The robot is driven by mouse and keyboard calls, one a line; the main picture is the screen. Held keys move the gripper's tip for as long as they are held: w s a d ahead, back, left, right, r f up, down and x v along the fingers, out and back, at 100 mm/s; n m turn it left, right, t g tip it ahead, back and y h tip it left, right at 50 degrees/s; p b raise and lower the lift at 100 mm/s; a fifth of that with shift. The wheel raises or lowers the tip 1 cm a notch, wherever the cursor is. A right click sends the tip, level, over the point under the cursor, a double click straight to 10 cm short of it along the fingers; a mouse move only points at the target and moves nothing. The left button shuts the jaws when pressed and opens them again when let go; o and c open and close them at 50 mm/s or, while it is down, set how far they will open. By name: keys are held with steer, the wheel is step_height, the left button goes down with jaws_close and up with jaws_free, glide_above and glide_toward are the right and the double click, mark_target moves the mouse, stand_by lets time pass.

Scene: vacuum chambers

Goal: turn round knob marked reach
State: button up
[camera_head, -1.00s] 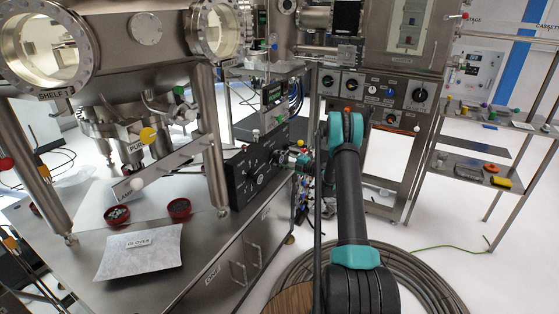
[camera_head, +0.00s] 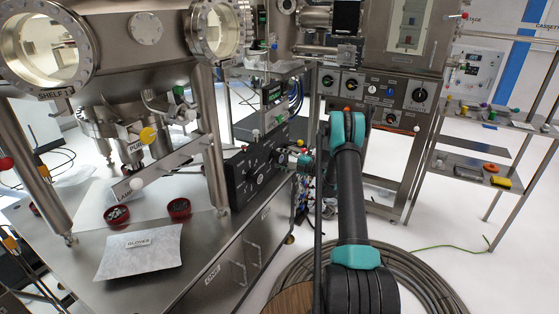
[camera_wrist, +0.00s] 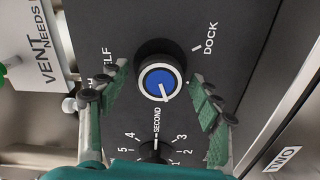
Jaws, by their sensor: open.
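A round knob with a blue cap and a white ring (camera_wrist: 159,83) sits on a dark panel in the wrist view. Its white line points down and slightly right. "DOCK" is printed to its upper right, and a label ending in "ELF" is partly hidden at its left. I cannot read the word "reach" anywhere. My gripper (camera_wrist: 158,90) is open, one green-padded finger on each side of the knob, with gaps visible. In the head view the dark control panel (camera_head: 243,181) is left of my arm, and my gripper there is small and partly hidden.
A second black knob (camera_wrist: 155,150), marked "SECOND" with numbers around it, is just below in the wrist view. In the head view, a steel bench (camera_head: 200,262) stands left and coiled hose (camera_head: 425,285) lies on the floor.

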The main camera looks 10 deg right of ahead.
steer(key=v, duration=1.1)
steer(key=shift+d, duration=0.1)
